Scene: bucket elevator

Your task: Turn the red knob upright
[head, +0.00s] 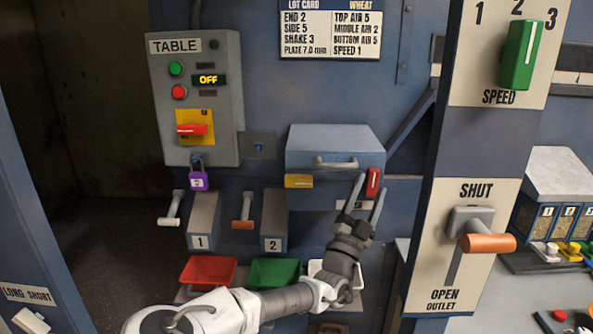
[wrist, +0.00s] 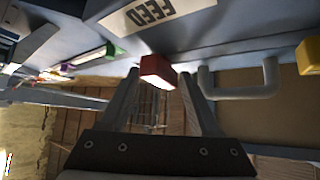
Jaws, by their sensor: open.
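A red knob (head: 372,181) is on the right part of the front of a blue-grey box with a handle. In the head view it stands nearly upright, its top leaning slightly right. My gripper (head: 370,190) is open, its fingers pointing up at this knob. In the wrist view the red knob (wrist: 157,70) sits between the open fingertips of my gripper (wrist: 158,76); they do not appear closed on it. Another red knob (head: 192,130) lies level on a yellow plate of the TABLE panel (head: 225,145), with a purple padlock (head: 198,181) below it.
The box's handle (head: 336,162) and a yellow block (head: 298,181) are left of the near red knob. A FEED label (wrist: 157,12) is close by in the wrist view. Red (head: 208,270) and green (head: 274,272) trays sit below. A post with an orange lever (head: 488,243) stands right.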

